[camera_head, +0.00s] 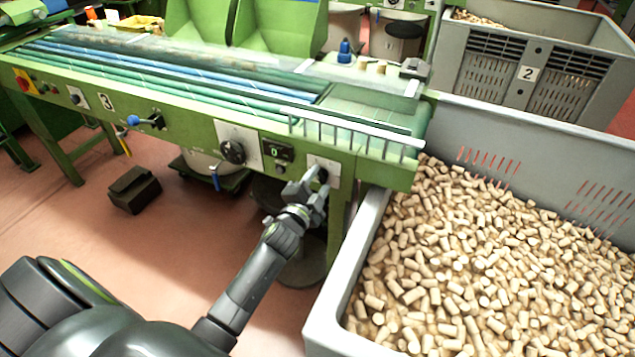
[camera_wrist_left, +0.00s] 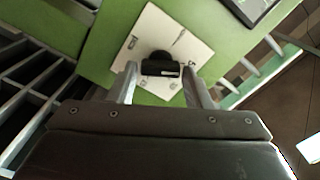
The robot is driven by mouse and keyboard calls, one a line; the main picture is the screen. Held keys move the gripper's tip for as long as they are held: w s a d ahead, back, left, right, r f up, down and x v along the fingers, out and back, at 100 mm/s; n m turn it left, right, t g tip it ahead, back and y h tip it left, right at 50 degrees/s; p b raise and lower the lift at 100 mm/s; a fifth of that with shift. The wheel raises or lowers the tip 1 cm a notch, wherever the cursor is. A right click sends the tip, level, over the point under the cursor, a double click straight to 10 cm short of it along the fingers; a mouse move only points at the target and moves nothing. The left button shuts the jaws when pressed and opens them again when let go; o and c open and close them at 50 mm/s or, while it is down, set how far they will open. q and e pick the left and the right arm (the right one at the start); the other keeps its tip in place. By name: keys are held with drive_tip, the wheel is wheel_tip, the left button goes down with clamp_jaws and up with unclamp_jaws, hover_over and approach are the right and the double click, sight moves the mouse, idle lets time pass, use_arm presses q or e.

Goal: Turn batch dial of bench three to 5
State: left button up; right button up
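A black dial knob (camera_head: 322,174) on a white plate (camera_head: 331,165) sits at the right end of the green bench's front. My left gripper (camera_head: 307,187) is close in front of it. In the left wrist view, the knob (camera_wrist_left: 160,66) on its tilted white plate (camera_wrist_left: 140,42) lies ahead of the gap between the open fingers (camera_wrist_left: 161,88). I cannot tell whether the fingers touch it. A larger black dial (camera_head: 233,152) is farther left, beside a small display (camera_head: 277,150) that reads 0. A number 3 plate (camera_head: 106,101) marks the bench. My right gripper is not in view.
A grey crate (camera_head: 368,240) full of cork stoppers stands close at the right. Another crate, numbered 2 (camera_head: 527,73), is behind it. A dark box (camera_head: 135,188) lies on the open floor.

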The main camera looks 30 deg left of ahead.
use_arm(q)
drive_tip(key=shift+o, duration=1.4)
drive_tip(key=shift+s, duration=0.35)
drive_tip(key=s+d+p, duration=0.1)
drive_tip(key=s+p, duration=0.2)
drive_tip(key=s, duration=1.3)
drive_tip(key=shift+s, duration=0.35)
